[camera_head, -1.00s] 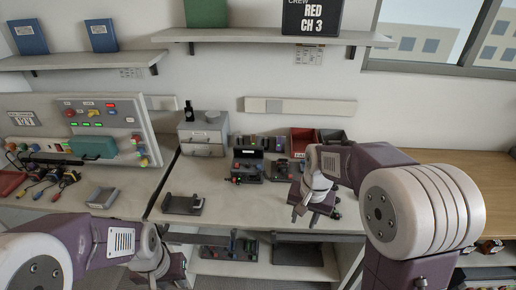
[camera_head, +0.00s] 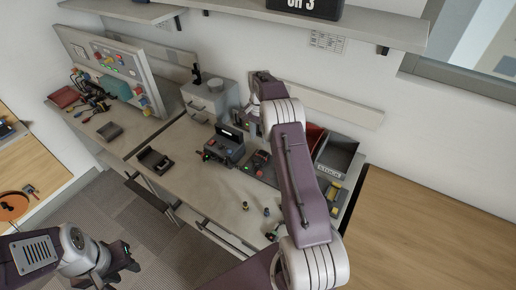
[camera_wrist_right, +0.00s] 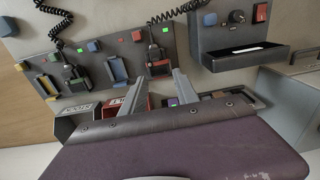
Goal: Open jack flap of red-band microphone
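A dark radio unit (camera_head: 224,145) stands on the table (camera_head: 195,185), and an open tray (camera_wrist_right: 245,57) shows in the wrist view. A grey bin (camera_head: 337,158) and a red bin (camera_head: 314,136) stand at the right. Small knobs lie near the front edge. A black cradle (camera_head: 155,160) lies left.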

